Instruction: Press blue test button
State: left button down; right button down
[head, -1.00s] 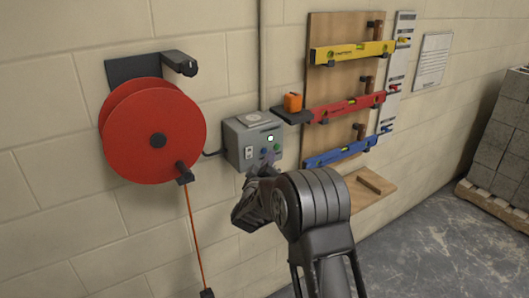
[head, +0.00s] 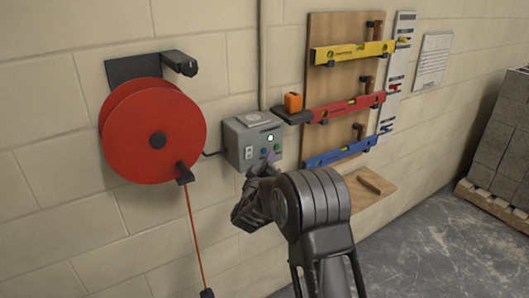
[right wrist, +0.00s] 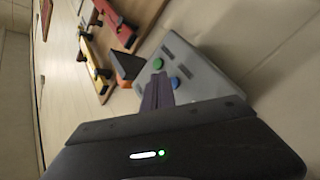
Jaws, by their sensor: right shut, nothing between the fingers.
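A grey control box (head: 252,140) is mounted on the block wall, with a lit pale-green indicator (head: 270,138), a blue button (head: 264,151) and a green button (head: 277,148) on its face. My right gripper (head: 268,159) is shut and empty, its tips just in front of the box's lower part. In the right wrist view the shut fingers (right wrist: 157,90) point at the box, next to the blue button (right wrist: 174,83) and below the green button (right wrist: 158,63). I cannot tell whether the tips touch the box. My left gripper is out of view.
A red reel (head: 150,130) with an orange line hangs left of the box. An orange block (head: 293,102) sits on a small dark shelf at right, beside a board with yellow, red and blue levels (head: 340,152). Grey blocks (head: 500,140) stand far right.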

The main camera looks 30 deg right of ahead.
jog(key=shift+w, duration=0.1)
jog(key=shift+w, duration=0.35)
jog(key=shift+w, duration=0.35)
dwell(0.6)
jog(key=shift+s, duration=0.8)
jog(key=shift+s, duration=0.1)
jog(key=s, duration=0.4)
jog(key=shift+s, duration=0.4)
dwell(0.9)
